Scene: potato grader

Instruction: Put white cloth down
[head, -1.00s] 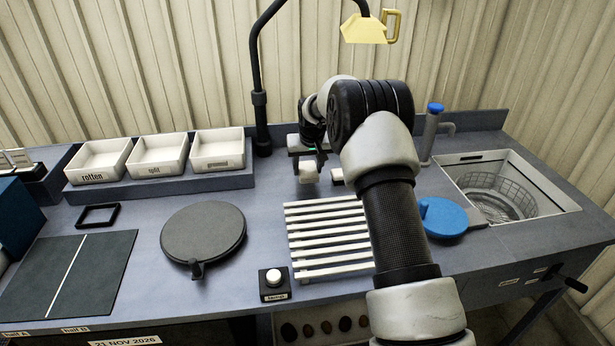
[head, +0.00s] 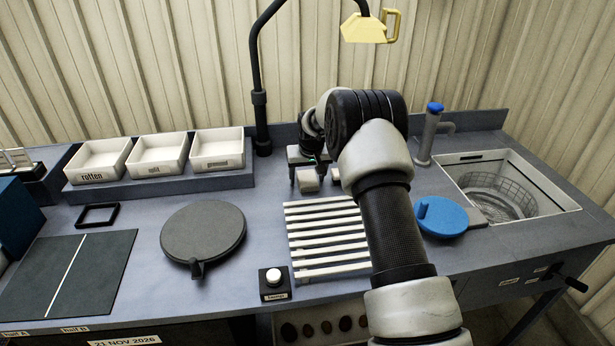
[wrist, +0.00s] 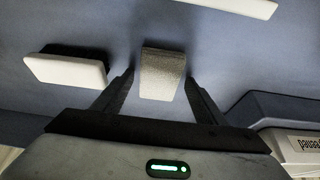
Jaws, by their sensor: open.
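A pale, speckled, block-shaped piece, which I take to be the white cloth (head: 308,183), is on the blue-grey bench behind the slatted rack. In the wrist view the cloth (wrist: 162,75) lies between my fingertips, with a visible gap on each side. My gripper (head: 308,168) is open above the bench, pointing down, and its fingers (wrist: 160,78) do not appear to press on the cloth. My arm hides part of this area in the head view.
A white-topped block with a dark side (wrist: 68,70) sits beside the cloth. The white slatted rack (head: 325,238) is in front. White bins (head: 217,165) and a lamp post (head: 261,125) stand left. A blue round lid (head: 442,217) and sink (head: 545,195) are right.

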